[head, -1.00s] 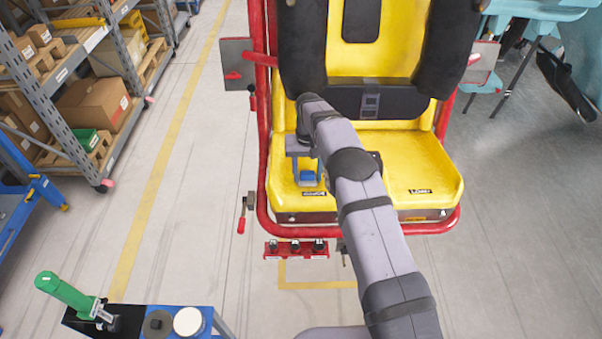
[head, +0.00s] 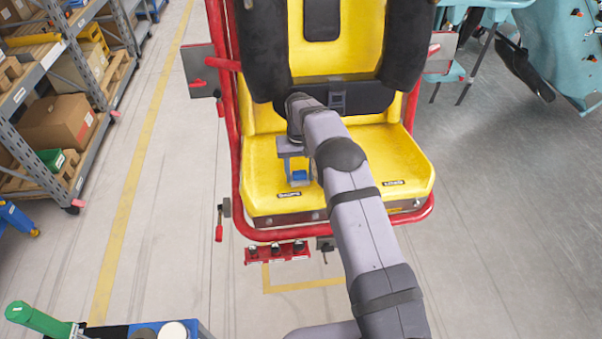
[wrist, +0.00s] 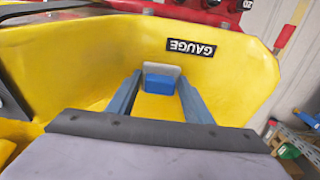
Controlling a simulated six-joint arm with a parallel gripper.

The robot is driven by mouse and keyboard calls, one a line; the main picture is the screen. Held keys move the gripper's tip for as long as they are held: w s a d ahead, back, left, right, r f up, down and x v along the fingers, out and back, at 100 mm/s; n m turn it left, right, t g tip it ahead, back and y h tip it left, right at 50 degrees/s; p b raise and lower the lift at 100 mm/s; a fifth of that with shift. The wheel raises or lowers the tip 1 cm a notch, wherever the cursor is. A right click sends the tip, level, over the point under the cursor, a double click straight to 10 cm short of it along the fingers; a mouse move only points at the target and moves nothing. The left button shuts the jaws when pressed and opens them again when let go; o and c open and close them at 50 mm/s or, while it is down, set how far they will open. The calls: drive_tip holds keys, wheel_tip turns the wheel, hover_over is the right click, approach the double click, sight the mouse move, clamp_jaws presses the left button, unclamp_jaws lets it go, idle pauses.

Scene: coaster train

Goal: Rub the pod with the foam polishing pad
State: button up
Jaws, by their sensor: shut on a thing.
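The pod appears to be the yellow seat (head: 385,165) inside a red tube frame; its left cushion bears a "GAUGE" label (wrist: 194,47), upside down in the wrist view. My gripper (head: 298,170) points down over the left cushion, just behind that label. Its two blue fingers (wrist: 156,98) are shut on the foam polishing pad, a blue block (wrist: 162,81) with a pale grey edge behind it. The pad is at or just above the yellow surface; I cannot tell whether it touches. My forearm hides part of the cushion's middle.
Black padded restraints (head: 405,45) and a dark belt with a buckle (head: 338,98) lie behind my gripper. A red bar with several dark knobs (head: 277,252) is below the seat front. A green-handled item (head: 38,320) stands at the lower left. The left cushion's front is clear.

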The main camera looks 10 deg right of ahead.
drive_tip(key=shift+a+f+b, duration=0.1)
drive_tip(key=shift+a+b, duration=0.2)
drive_tip(key=shift+a, duration=4.45)
wheel_tip(320, 180, up, 8)
drive_tip(key=p, duration=0.5)
drive_tip(key=shift+d, duration=0.15)
